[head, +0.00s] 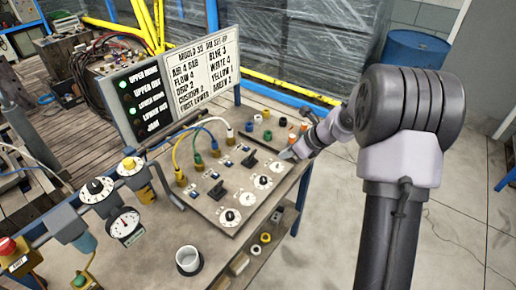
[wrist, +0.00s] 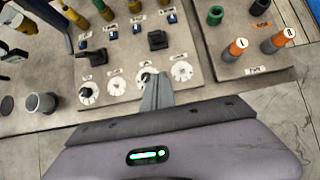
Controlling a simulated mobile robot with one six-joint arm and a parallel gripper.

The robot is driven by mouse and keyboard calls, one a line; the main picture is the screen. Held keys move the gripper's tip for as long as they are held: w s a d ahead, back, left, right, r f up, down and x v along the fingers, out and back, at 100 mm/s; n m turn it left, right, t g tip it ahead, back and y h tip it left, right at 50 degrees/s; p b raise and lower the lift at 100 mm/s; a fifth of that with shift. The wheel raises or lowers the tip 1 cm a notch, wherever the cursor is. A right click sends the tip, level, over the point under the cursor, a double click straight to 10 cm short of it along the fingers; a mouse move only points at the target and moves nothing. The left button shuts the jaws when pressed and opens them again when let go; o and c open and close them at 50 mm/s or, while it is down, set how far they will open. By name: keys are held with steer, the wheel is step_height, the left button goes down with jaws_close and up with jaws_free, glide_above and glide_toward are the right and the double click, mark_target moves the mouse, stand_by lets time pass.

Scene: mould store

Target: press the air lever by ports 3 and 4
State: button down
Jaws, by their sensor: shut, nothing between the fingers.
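The valve panel (head: 213,205) lies on the bench and carries two black levers. One lever (head: 217,190) is nearer the front left; the other lever (head: 250,160) is farther back right. In the wrist view they are the left lever (wrist: 92,57) and the right lever (wrist: 157,40). Port numbers are too small to read, so I cannot confirm which lever is by ports 3 and 4. Coloured hose plugs (head: 197,160) stand along the panel's far side. My gripper (head: 288,155) is shut and empty at the panel's right end; its fingertips (wrist: 158,82) appear near the dials, apart from both levers.
White dials (wrist: 181,71) line the panel's near edge. Orange-topped plugs (wrist: 238,47) and a green plug (wrist: 215,15) stand on a plate at right. A white cup (head: 188,260) and a pressure gauge (head: 125,225) are front left. A sign board (head: 200,70) stands behind.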

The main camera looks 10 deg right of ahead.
mark_target(251, 156)
steer(key=b+x, duration=0.3)
steer(key=x, duration=0.7)
steer(key=shift+s+a+f+b, duration=0.1)
steer(key=shift+a+f+b, duration=0.05)
steer(key=shift+b, duration=0.15)
steer(key=shift+w+a+r, duration=0.45)
steer(key=shift+w+a, duration=0.1)
steer(key=shift+w, duration=0.05)
steer(key=shift+w+a+r, duration=0.4)
steer(key=shift+w+a, duration=0.1)
steer(key=shift+w, duration=0.15)
steer(key=shift+w+a+r, duration=0.1)
steer(key=shift+w+r, duration=0.05)
steer(key=shift+w, duration=0.05)
steer(key=shift+r, duration=0.1)
